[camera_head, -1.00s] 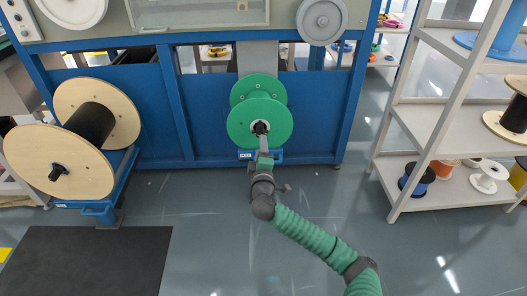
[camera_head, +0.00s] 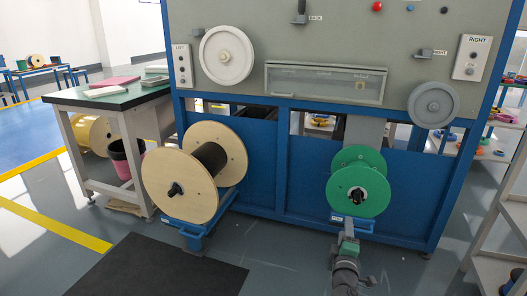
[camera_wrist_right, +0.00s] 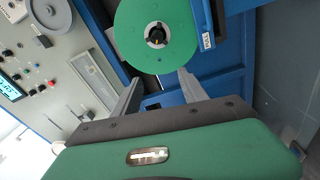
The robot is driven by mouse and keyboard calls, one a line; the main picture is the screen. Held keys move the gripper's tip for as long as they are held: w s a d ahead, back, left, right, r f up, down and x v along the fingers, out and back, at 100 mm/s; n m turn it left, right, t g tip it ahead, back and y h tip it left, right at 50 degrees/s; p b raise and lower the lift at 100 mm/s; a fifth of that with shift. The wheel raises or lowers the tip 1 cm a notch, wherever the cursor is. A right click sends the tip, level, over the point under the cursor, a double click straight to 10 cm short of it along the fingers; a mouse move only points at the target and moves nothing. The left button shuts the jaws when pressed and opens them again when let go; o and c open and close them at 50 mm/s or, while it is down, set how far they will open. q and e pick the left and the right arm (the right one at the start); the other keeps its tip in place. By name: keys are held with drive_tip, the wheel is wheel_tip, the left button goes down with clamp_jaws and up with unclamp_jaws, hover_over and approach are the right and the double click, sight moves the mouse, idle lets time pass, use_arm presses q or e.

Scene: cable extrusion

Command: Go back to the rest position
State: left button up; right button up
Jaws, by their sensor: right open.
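My right gripper (camera_head: 349,228) is low in the head view, just below the green spool (camera_head: 358,193). In the right wrist view its two fingers (camera_wrist_right: 158,88) are spread apart with nothing between them. The green spool (camera_wrist_right: 157,36) shows ahead of the fingers in that view, with a dark shaft at its hub. The spool is mounted low on the front of the blue machine frame (camera_head: 250,153). My left gripper is not in view.
A wooden spool (camera_head: 178,187) with dark cable stands on a blue stand at left. A worktable (camera_head: 112,97) is further left, a shelf (camera_head: 497,225) at right. A black mat (camera_head: 170,268) lies on the floor. Floor between mat and shelf looks free apart from my arm.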

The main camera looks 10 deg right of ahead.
drive_tip(key=a+r+n+t+y+p, duration=0.1)
drive_tip(key=a+r+n+y, duration=0.2)
drive_tip(key=a+n+y, duration=0.55)
drive_tip(key=a+r+n+t+y+p, duration=0.15)
drive_tip(key=a+n, duration=0.35)
drive_tip(key=a, duration=0.8)
drive_tip(key=s+a+f+n+g+y+p, duration=0.1)
drive_tip(key=s+a+n+g+y, duration=0.15)
drive_tip(key=a+n, duration=0.35)
drive_tip(key=s+a+n+g+y, duration=0.1)
drive_tip(key=s+a+n+y, duration=0.15)
drive_tip(key=a+n, duration=0.4)
drive_tip(key=s+a+f+n+g+y+p, duration=0.1)
drive_tip(key=s+a+f+n+g+p, duration=0.1)
drive_tip(key=s+a+f+n+g, duration=0.45)
drive_tip(key=s+a+f+n+g+y+p, duration=0.1)
drive_tip(key=s+a+f+n+g+p, duration=0.2)
drive_tip(key=s+n, duration=0.6)
drive_tip(key=s+d+f+n+g+h+p, duration=0.1)
drive_tip(key=s+d+n+g+h+p, duration=0.2)
drive_tip(key=d+n, duration=0.35)
drive_tip(key=s+d+f+n+g+h, duration=0.1)
drive_tip(key=s+d+n+h, duration=0.2)
drive_tip(key=s+d+n, duration=0.3)
drive_tip(key=s+d+r+n+h+p, duration=0.4)
drive_tip(key=d+r+n, duration=0.2)
drive_tip(key=d+r, duration=0.85)
wheel_tip(320, 180, up, 38)
drive_tip(key=p, duration=3.8)
drive_tip(key=shift+a, duration=0.35)
